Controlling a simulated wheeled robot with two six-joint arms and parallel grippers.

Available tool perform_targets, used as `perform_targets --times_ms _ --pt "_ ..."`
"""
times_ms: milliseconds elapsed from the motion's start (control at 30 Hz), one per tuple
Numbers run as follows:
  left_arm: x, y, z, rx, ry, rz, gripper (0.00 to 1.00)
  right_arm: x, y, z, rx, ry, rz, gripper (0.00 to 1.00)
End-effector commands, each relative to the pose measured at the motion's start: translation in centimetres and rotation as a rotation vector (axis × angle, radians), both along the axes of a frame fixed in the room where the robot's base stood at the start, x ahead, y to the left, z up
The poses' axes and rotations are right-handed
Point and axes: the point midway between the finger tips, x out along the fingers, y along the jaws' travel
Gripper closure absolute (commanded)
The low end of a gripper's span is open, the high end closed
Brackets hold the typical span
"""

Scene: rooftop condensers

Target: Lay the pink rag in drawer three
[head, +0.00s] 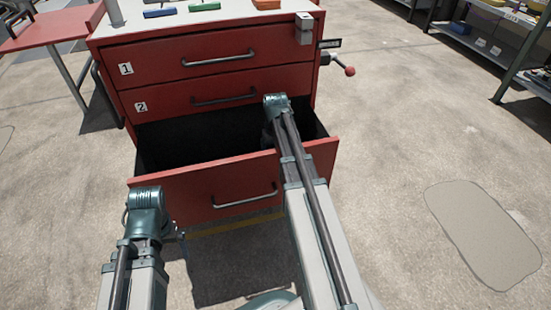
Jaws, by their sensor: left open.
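The red tool cabinet (215,50) has drawers marked 1 and 2 shut. The unlabelled-looking drawer below them, drawer three (230,188), is pulled open, and its dark inside shows bare where I can see it. No pink rag shows in this view. My left gripper (179,237) is low in front of the open drawer's left part, mostly hidden by its own wrist; it is open and appears empty. My right arm reaches over the drawer's front at its right half. My right gripper is hidden behind that arm, so I cannot see what it holds.
Blue, green and orange items lie on the cabinet's pale top (190,18). A lever with a red knob (349,71) sticks out at the cabinet's right. A red side table (55,28) stands left, shelving (500,45) far right. The concrete floor (420,130) between is clear.

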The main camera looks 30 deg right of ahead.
Motion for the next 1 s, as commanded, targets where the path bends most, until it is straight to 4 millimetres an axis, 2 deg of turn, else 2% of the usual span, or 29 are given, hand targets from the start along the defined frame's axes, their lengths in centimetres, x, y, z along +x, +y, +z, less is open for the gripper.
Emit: perform_targets --times_ms 533,567,633,1000 --pt "0.0 0.0 -1.2 0.0 -0.001 0.001 0.0 0.0 0.0 -1.2 0.0 0.0 0.0 0.69" --pt "0.0 0.0 -1.2 0.0 -0.001 0.001 0.0 0.0 0.0 -1.2 0.0 0.0 0.0 0.15" --pt "0.0 0.0 -1.2 0.0 -0.001 0.001 0.0 0.0 0.0 -1.2 0.0 0.0 0.0 0.02" --pt "0.0 0.0 -0.9 0.0 0.0 0.001 0.0 0.0 0.0 -0.9 0.0 0.0 0.0 0.0"
